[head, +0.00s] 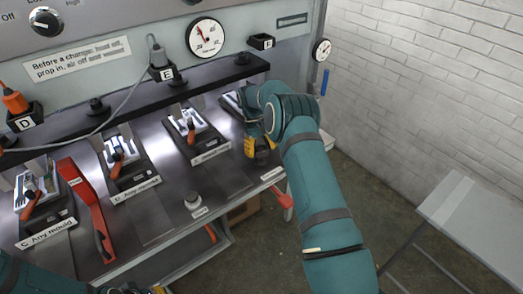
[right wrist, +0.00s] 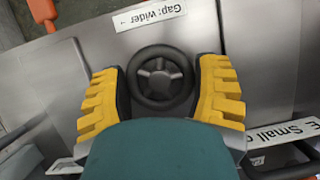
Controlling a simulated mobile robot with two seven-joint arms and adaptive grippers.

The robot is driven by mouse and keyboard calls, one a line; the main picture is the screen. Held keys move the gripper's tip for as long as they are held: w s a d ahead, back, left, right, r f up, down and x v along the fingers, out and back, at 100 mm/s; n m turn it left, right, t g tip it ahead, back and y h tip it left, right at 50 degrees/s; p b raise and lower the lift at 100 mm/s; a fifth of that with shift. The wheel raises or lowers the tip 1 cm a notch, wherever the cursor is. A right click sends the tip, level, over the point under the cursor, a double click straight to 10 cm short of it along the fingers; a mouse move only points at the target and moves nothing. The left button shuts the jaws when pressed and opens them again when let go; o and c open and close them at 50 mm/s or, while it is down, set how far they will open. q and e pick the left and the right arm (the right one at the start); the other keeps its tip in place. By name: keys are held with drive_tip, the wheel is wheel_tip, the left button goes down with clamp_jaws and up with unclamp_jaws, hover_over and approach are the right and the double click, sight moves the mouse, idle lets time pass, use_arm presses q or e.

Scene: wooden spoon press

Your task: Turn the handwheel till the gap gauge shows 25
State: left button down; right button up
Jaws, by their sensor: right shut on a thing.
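The handwheel (right wrist: 160,78), dark and round with spokes, sits between the yellow fingers of my right gripper (right wrist: 160,92) in the right wrist view; the fingers are shut on its rim from both sides. In the head view my right gripper (head: 262,148) is at the press bench's right end and hides most of the wheel. A large white dial (head: 206,37) on the back panel has a needle pointing up and left. A smaller dial (head: 321,50) is at the panel's right edge. I cannot tell which is the gap gauge or read a value. My left gripper (head: 135,289) is cut off at the bottom edge.
A "Gap: wider" label (right wrist: 151,14) with an arrow lies beside the wheel. Several mould stations stand along the bench, including one (head: 195,130) left of my right gripper. A red prop (head: 88,208) lies across the bench. A grey table (head: 475,215) stands at right.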

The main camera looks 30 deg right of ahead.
drive_tip(key=shift+w+a+f+m+y, duration=0.15)
drive_tip(key=shift+a+m+y, duration=0.2)
drive_tip(key=shift+a, duration=0.2)
drive_tip(key=o, duration=1)
drive_tip(key=shift+d, duration=0.2)
drive_tip(key=shift+r, duration=0.3)
drive_tip(key=shift+a+v, duration=0.15)
drive_tip(key=shift+v, duration=1.6)
drive_tip(key=shift+a+v, duration=0.1)
drive_tip(key=shift+v, duration=1.7)
